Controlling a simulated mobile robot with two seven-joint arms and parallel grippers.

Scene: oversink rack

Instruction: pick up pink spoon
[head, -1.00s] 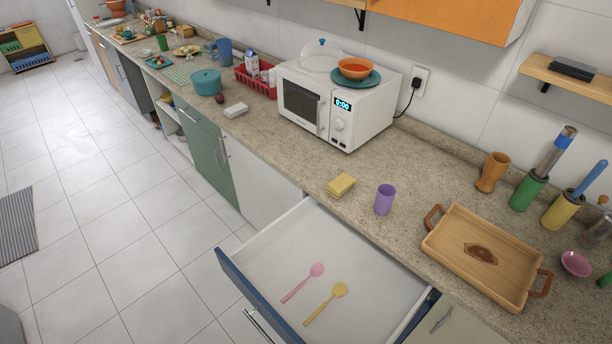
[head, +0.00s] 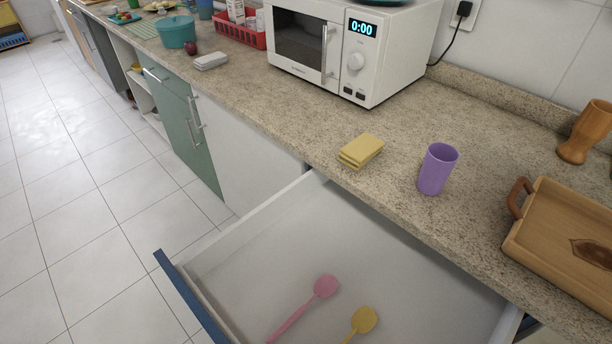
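The pink spoon (head: 304,306) lies flat in the open drawer (head: 375,255), its round bowl toward the back right and its handle toward the drawer front. A yellow spoon (head: 362,322) lies to its right, apart from it, its handle cut off by the bottom edge of the view. Neither of my grippers shows in the head view.
The drawer's blue front (head: 190,296) juts out over the tiled floor. On the counter (head: 300,133) above stand yellow sponges (head: 361,150), a purple cup (head: 437,169), a wooden tray (head: 565,240) and a white microwave (head: 352,50).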

